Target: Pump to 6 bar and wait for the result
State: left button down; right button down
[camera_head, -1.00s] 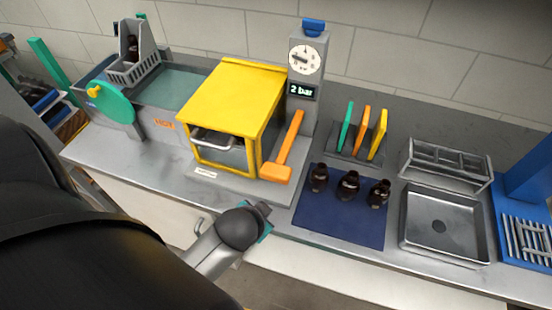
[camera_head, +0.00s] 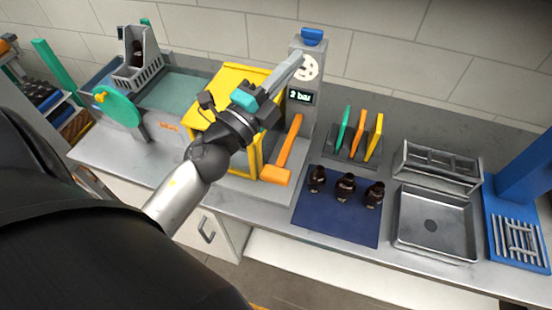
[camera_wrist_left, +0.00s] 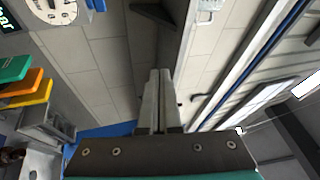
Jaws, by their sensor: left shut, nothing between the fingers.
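The pressure station's grey post carries a round white gauge (camera_head: 308,68), partly covered by my gripper, and a small display (camera_head: 300,96) reading "2 bar". The gauge also shows at the top left of the left wrist view (camera_wrist_left: 52,10). A blue knob (camera_head: 312,36) tops the post. An orange lever (camera_head: 288,150) leans beside the yellow-framed chamber (camera_head: 245,80). My left gripper (camera_head: 296,62) is shut and empty, raised in front of the post above the chamber. It also shows in the left wrist view (camera_wrist_left: 158,80). My right gripper is out of view.
Three dark bottles (camera_head: 345,188) stand on a blue mat (camera_head: 335,222). Behind them is a rack with green, orange and yellow plates (camera_head: 360,132). A water bath (camera_head: 175,90) is at the left.

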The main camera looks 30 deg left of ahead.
pick_arm(q)
jog(key=d+f+m+g+h, duration=0.1)
jog(key=d+m+g+h, duration=0.1)
jog(key=d+m+h, duration=0.3)
jog(key=m+g+y, duration=0.3)
jog(key=m+g, duration=0.7)
jog(key=g, duration=0.1)
send_over(272, 175)
notch_tip(272, 175, down, 17)
jog(key=shift+f, duration=0.2)
jog(key=shift+f, duration=0.1)
notch_tip(272, 175, down, 8)
jog(key=b, duration=0.6)
jog(key=shift+f, duration=0.3)
